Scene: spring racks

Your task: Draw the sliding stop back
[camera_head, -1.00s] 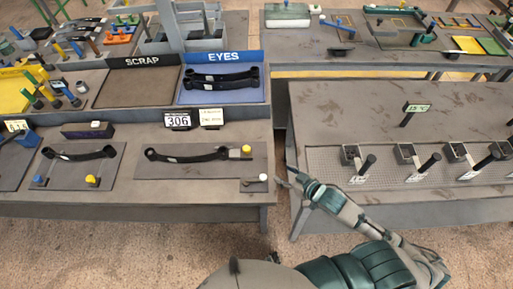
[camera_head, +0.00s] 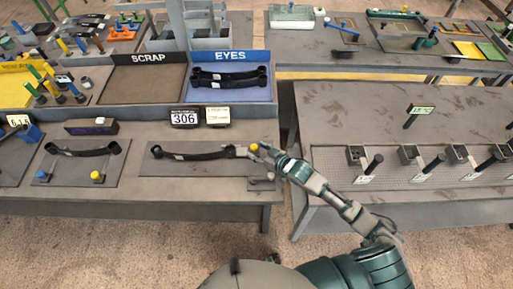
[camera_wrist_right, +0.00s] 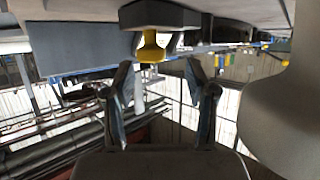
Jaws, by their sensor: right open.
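A dark leaf spring (camera_head: 190,154) lies on a grey plate in the middle of the front bench. A yellow knob (camera_head: 254,148) stands at its right end and shows at the top of the right wrist view (camera_wrist_right: 150,47). A small grey fitting (camera_head: 262,184), which appears to be the sliding stop, sits at the plate's right edge; its white knob is not clear in the head view. My right gripper (camera_head: 262,152) is beside the yellow knob. Its open fingers (camera_wrist_right: 163,100) show in the wrist view, with a pale pin (camera_wrist_right: 140,95) near the left finger. My left gripper is not in view.
The EYES tray (camera_head: 265,92) with springs and the SCRAP tray (camera_head: 145,88) are at the back. Another spring (camera_head: 83,150) lies left. The right bench (camera_head: 400,125) holds several black-handled fittings across a gap.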

